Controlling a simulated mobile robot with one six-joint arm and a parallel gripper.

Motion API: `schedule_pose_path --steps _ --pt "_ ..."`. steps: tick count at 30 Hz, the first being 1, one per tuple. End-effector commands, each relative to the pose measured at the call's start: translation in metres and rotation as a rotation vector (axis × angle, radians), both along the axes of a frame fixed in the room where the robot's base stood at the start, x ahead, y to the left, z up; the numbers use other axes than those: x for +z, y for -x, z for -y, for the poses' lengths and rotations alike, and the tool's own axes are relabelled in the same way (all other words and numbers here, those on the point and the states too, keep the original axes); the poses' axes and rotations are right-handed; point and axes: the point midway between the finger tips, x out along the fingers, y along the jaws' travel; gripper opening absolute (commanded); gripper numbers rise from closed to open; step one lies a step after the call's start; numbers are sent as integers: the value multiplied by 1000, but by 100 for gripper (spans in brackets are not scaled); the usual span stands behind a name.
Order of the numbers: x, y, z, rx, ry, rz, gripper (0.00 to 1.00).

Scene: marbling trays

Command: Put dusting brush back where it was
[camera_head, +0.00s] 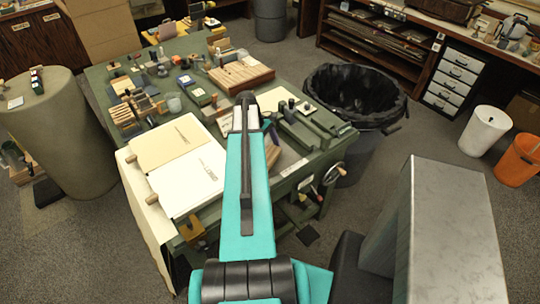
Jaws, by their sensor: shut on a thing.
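My teal arm reaches from the bottom centre over the green worktable (98,78). My gripper (246,116) is at its far end, small and mostly covered by the arm, above the middle of the table. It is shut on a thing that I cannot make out. I cannot pick out the dusting brush for certain anywhere in view. Whether the gripper touches the tabletop is hidden.
Cream sheets (190,184) lie at the table's front left. A wooden block tray (241,74) is behind the gripper, a green press-like device (300,128) to its right. A black-lined bin (352,100) stands right of the table. Grey floor (376,188) is open at right.

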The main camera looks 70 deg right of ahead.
Motion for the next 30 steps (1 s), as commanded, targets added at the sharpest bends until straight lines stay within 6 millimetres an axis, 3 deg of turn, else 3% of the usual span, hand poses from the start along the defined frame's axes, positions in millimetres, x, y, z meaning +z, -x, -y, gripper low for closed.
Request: schedule_pose_path --steps 2,3,4,20,30 --pt "-2 0 0 0 0 0 72" --pt "-2 0 0 -1 0 0 95" --pt "-2 0 0 -1 0 0 100" --pt "7 -2 1 -2 1 1 100" --pt "36 -14 4 -2 2 1 100"
